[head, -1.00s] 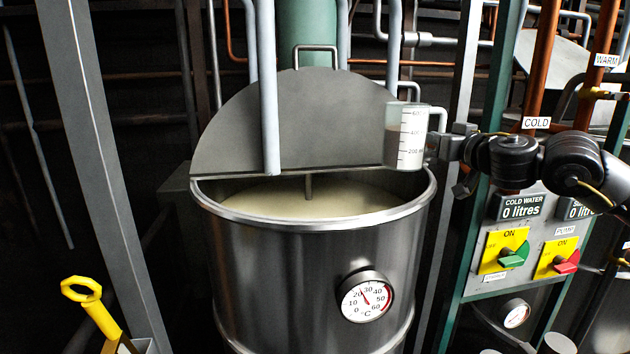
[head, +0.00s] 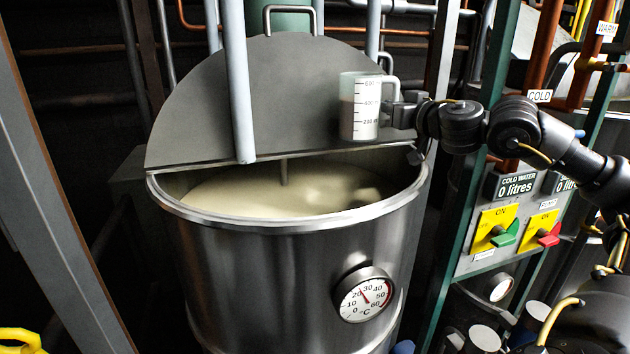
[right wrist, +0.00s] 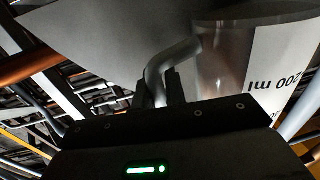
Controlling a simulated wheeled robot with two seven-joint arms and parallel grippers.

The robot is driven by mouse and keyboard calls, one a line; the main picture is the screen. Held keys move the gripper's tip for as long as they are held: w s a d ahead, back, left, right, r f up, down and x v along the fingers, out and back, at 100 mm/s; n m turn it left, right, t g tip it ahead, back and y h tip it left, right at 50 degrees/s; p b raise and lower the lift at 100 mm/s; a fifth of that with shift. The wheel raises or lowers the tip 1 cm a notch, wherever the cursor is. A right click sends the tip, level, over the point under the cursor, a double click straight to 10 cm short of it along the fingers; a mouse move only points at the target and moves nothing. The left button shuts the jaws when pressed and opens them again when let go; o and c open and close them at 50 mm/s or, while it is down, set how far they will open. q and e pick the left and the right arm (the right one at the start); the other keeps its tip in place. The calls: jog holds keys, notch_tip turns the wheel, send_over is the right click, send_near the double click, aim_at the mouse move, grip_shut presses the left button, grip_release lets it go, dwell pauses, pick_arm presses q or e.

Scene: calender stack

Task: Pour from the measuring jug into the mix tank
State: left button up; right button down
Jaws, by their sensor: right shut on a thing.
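The measuring jug (head: 359,108) is a clear cup with a white scale panel, upright in the head view, in front of the raised lid. My right gripper (head: 397,114) is shut on its handle (head: 390,86), from the right. In the right wrist view the handle (right wrist: 166,68) runs between the fingers, and the jug (right wrist: 235,60) shows at upper right. Brownish contents show faintly in the jug. The mix tank (head: 270,270) is a steel drum with pale liquid (head: 260,188) inside. The jug stands above the tank's open front, towards its right rear. My left gripper is not in view.
The half lid (head: 300,95) stands upright over the tank's rear, with a grey pipe (head: 238,90) in front. A temperature dial (head: 364,295) is on the tank's front.

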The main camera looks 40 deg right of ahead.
aim_at(380, 102)
jog(key=shift+s+a+r+n+t+b, duration=0.15)
jog(key=shift+a+r+n+t+b, duration=0.25)
jog(key=shift+n, duration=0.55)
jog(key=shift+s+a+r+n+t+b, duration=0.1)
jog(key=shift+a+r+n+t+b, duration=0.25)
jog(key=shift+n, duration=0.6)
jog(key=shift+a+r+n, duration=0.35)
jog(key=shift+a+n, duration=0.3)
jog(key=shift+n, duration=0.05)
jog(key=shift+s+a+f+n+t+b, duration=0.1)
jog(key=shift+a+f+n+t+b, duration=0.2)
jog(key=shift+n+b, duration=0.25)
jog(key=shift+s+a+r+n+y, duration=0.1)
jog(key=shift+a+r+n+y, duration=0.1)
jog(key=shift+n+y, duration=0.1)
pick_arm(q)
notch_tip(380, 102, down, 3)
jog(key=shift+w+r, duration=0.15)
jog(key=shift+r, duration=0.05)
pick_arm(e)
jog(key=shift+f, duration=0.1)
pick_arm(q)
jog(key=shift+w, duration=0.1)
pick_arm(e)
jog(key=shift+a, duration=0.1)
